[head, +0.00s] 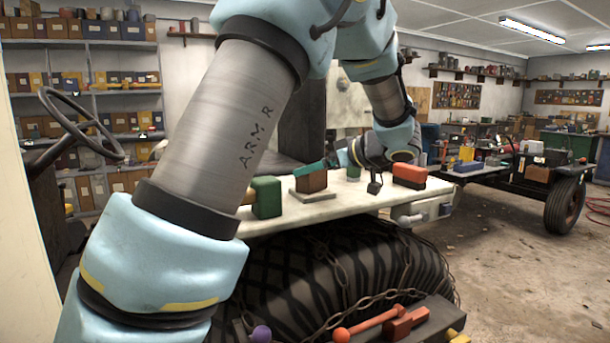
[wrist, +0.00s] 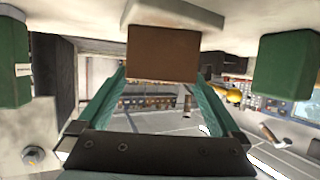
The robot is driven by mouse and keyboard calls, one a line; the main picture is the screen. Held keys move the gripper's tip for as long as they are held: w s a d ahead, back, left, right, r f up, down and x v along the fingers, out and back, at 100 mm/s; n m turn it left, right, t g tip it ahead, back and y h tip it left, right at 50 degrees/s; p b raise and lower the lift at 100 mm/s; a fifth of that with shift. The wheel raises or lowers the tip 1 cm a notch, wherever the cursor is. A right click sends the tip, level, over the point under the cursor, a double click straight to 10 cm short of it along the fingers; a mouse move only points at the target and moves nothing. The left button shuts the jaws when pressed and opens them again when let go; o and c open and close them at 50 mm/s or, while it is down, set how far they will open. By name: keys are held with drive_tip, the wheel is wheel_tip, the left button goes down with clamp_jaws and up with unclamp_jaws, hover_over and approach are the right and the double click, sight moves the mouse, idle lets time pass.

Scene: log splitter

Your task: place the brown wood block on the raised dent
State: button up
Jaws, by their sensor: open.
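The brown wood block (head: 311,181) stands upright on a small pale raised plate (head: 313,196) on the white bench top, which I take to be the raised dent. My gripper (head: 312,167) reaches in from the right at the block's upper part. In the wrist view the scene is upside down. There the brown block (wrist: 162,52) lies between the teal fingertips of my open gripper (wrist: 162,76), one at each side. The fingers are close to the block's sides; I cannot tell whether they touch it. The dent's surface under the block is hidden.
A green block (head: 266,197) stands left of the plate. Below the bench is a large chained tire (head: 340,270). Clear bench top lies in front of the plate.

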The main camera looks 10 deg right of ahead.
drive_tip(key=b+v, duration=0.1)
drive_tip(key=v, duration=0.7)
